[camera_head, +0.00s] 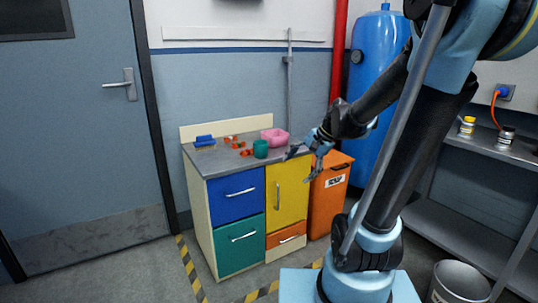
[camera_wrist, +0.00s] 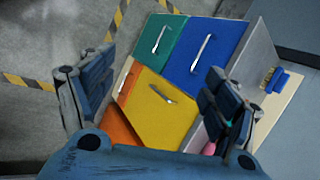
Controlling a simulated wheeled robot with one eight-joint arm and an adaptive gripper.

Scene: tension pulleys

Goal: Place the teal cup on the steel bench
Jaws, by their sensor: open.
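The teal cup (camera_head: 260,149) stands upright on the grey top of the coloured cabinet in the head view. The steel bench (camera_head: 485,142) runs along the right wall, partly hidden behind my arm.
A pink bowl (camera_head: 275,137), a blue brush (camera_head: 204,141) and several small orange pieces (camera_head: 246,152) share the cabinet top (camera_head: 210,160) with the cup. An orange bin (camera_head: 330,195) stands right of the cabinet. Two small jars (camera_head: 467,126) (camera_head: 505,138) stand on the bench, with bare surface around them.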

